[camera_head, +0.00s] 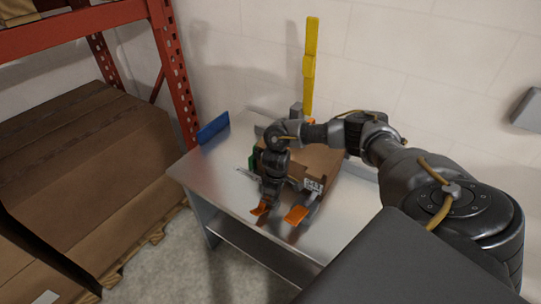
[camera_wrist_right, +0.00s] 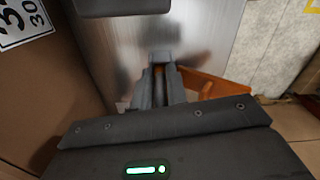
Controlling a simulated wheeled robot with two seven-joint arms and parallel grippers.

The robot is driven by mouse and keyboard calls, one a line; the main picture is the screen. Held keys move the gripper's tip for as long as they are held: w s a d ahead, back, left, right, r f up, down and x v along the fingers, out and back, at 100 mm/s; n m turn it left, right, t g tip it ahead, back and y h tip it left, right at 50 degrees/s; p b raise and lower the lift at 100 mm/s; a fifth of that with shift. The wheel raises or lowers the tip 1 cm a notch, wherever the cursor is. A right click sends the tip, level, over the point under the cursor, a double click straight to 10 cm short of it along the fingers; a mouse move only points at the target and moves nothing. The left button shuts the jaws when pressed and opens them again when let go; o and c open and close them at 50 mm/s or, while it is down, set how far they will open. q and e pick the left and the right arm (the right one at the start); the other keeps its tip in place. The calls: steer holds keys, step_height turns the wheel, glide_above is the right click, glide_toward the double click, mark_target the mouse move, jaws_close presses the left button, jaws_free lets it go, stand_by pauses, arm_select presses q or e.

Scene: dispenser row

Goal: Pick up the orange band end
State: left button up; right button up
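An orange band end (camera_head: 260,209) sticks out just below the fingers of my right gripper (camera_head: 270,197), over the front edge of the metal table. A second orange piece (camera_head: 296,214) lies to the right at the same edge, beside a grey metal part. In the right wrist view, the grey fingers of my right gripper (camera_wrist_right: 160,78) are close together and point at the table. A small bit of orange shows between their tips. A wider orange strip (camera_wrist_right: 212,84) passes behind them to the right. Whether the fingers grip the band is unclear. My left gripper is out of view.
A brown box with a printed label (camera_head: 313,185) stands close beside my right gripper. A blue block (camera_head: 213,128) stands at the metal table's (camera_head: 222,172) left edge. A yellow upright (camera_head: 309,65) rises behind. A red rack (camera_head: 174,75) and large cartons (camera_head: 85,165) stand left.

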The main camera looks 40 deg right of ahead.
jaws_close()
steer(key=shift+r+b, duration=0.35)
steer(key=shift+r, duration=0.25)
steer(key=a+r, duration=0.1)
steer(key=r, duration=0.1)
steer(key=a+r, duration=0.2)
steer(key=r, duration=0.1)
steer(key=a+r+p, duration=0.1)
steer(key=a+r, duration=0.1)
steer(key=r, duration=0.1)
steer(key=shift+w, duration=0.15)
steer(key=s+a+r+b, duration=0.4)
steer(key=a+r, duration=0.5)
steer(key=a, duration=0.3)
steer(key=shift+a+r+b, duration=0.25)
steer(key=shift+a+b, duration=0.1)
steer(key=shift+b, duration=0.35)
